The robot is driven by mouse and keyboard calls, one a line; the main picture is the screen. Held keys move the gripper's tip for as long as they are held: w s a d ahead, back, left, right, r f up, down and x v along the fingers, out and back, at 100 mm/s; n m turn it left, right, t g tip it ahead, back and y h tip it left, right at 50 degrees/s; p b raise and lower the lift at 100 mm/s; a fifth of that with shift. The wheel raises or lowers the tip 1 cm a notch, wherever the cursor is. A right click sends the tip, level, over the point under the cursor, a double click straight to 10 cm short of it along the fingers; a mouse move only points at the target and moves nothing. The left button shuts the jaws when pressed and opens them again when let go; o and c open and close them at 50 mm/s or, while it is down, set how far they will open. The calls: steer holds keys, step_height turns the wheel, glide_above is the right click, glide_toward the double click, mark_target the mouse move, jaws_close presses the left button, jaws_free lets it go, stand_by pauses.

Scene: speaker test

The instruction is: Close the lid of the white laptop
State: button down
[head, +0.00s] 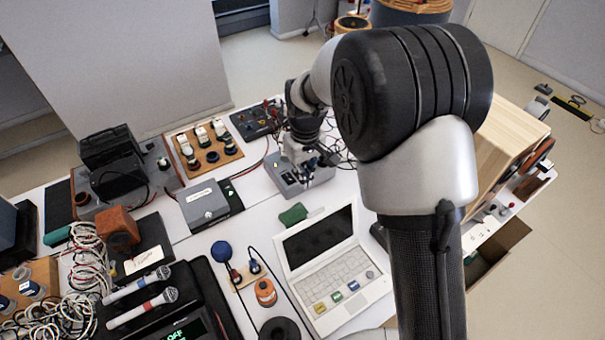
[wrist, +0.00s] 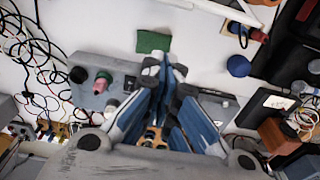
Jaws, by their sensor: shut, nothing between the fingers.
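The white laptop (head: 347,278) stands open on the table in the head view, its lid (head: 318,234) raised with the dark screen facing the keyboard. My gripper (head: 312,164) is beyond the laptop, above a grey box, clear of the lid. In the wrist view my gripper (wrist: 166,68) has its blue-grey fingers shut together with nothing between them. A white edge at the top of the wrist view may be part of the laptop; I cannot tell for sure. My arm passes in front of the area right of the laptop in the head view.
A green block (head: 293,213) lies just behind the lid. A grey box (head: 302,178) is below my gripper. Microphones (head: 142,306) and tangled cables (head: 88,270) lie farther left.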

step_height(320, 180, down, 7)
steer(key=s+d+b, duration=0.1)
steer(key=s+b, duration=0.1)
steer(key=shift+s+d, duration=0.4)
steer(key=shift+r, duration=0.1)
steer(key=shift+a+b, duration=0.1)
steer(key=shift+b, duration=0.3)
